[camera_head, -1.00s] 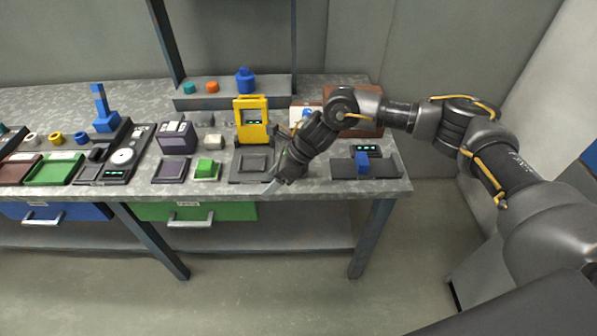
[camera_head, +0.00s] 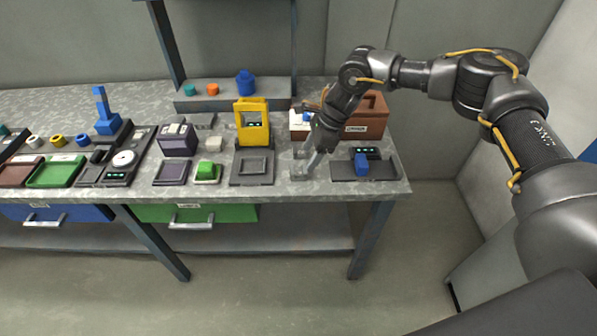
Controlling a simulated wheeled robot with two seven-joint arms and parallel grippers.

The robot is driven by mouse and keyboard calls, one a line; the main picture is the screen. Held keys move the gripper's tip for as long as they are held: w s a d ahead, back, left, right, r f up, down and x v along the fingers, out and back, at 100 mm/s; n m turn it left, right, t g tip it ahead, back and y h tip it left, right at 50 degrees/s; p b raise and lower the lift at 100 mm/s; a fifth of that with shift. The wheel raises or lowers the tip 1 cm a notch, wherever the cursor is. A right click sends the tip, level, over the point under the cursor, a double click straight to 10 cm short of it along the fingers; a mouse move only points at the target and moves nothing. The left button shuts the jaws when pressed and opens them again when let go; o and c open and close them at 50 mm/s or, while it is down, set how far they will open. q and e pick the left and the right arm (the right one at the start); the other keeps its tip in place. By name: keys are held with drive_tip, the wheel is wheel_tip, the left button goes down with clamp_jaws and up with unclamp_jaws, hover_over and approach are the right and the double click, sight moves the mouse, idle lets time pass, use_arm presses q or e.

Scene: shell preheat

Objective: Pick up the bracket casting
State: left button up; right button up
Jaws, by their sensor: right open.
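No part in view is clearly marked as the bracket casting. A blue upright piece with a foot (camera_head: 104,112) stands at the left of the bench and has a bracket-like shape. A small blue block (camera_head: 361,166) sits on a dark fixture at the right end of the bench. My right gripper (camera_head: 307,166) is open and points down at the bench top, between the dark square plate (camera_head: 252,178) and the blue block's fixture (camera_head: 343,170). Any small part between its fingers is too unclear to tell. My left gripper is not in view.
A yellow frame (camera_head: 252,106) stands behind the dark square plate. A brown box (camera_head: 372,118) stands behind my right gripper. The bench's right end (camera_head: 405,186) is close.

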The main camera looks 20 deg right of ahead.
sight(303, 169)
drive_tip(key=shift+a+f+p, duration=0.1)
drive_tip(key=shift+f+p, duration=0.2)
drive_tip(key=shift+f, duration=0.15)
drive_tip(key=p+x, duration=0.1)
drive_tip(key=x, duration=0.2)
drive_tip(key=shift+f, duration=0.35)
drive_tip(key=shift+a+f, duration=0.15)
drive_tip(key=shift+f, duration=0.3)
drive_tip(key=c, duration=1.1)
drive_tip(key=shift+r, duration=0.1)
